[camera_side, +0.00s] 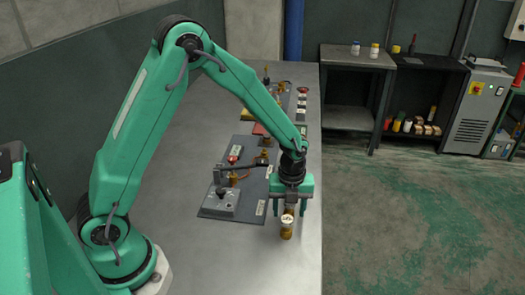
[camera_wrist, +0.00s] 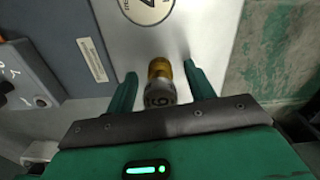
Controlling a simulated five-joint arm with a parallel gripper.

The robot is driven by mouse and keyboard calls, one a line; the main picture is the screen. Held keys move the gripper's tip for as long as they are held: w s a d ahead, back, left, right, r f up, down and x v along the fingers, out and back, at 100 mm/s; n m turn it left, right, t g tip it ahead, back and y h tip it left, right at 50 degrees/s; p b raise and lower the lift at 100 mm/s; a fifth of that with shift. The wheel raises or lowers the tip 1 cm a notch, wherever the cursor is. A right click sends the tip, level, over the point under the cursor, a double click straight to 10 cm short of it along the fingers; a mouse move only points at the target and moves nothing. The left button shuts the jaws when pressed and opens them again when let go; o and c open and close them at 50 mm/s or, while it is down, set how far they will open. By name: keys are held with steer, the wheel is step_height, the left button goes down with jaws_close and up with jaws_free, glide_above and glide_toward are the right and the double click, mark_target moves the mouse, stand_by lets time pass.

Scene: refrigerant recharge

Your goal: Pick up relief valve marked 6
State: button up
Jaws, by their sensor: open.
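The relief valve marked 6 (camera_side: 287,224) is a small brass piece with a pale labelled cap, standing near the table's right edge in the side view. In the wrist view the valve (camera_wrist: 159,83) shows a brass part and a grey cap with a dark 6. My gripper (camera_side: 291,205) is over the valve. In the wrist view my gripper's green fingers (camera_wrist: 160,80) are apart, one on each side of the valve. I cannot tell whether either finger touches it.
A dark panel (camera_side: 215,206) with a grey switch box and fittings lies left of the valve. Several small parts stand in a row farther back on the metal table (camera_side: 180,255). The table's right edge is close by. The table's front is clear.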

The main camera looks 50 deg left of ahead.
steer(key=c, duration=1)
steer(key=shift+r, duration=0.1)
steer(key=shift+c, duration=0.2)
steer(key=shift+r, duration=4.95)
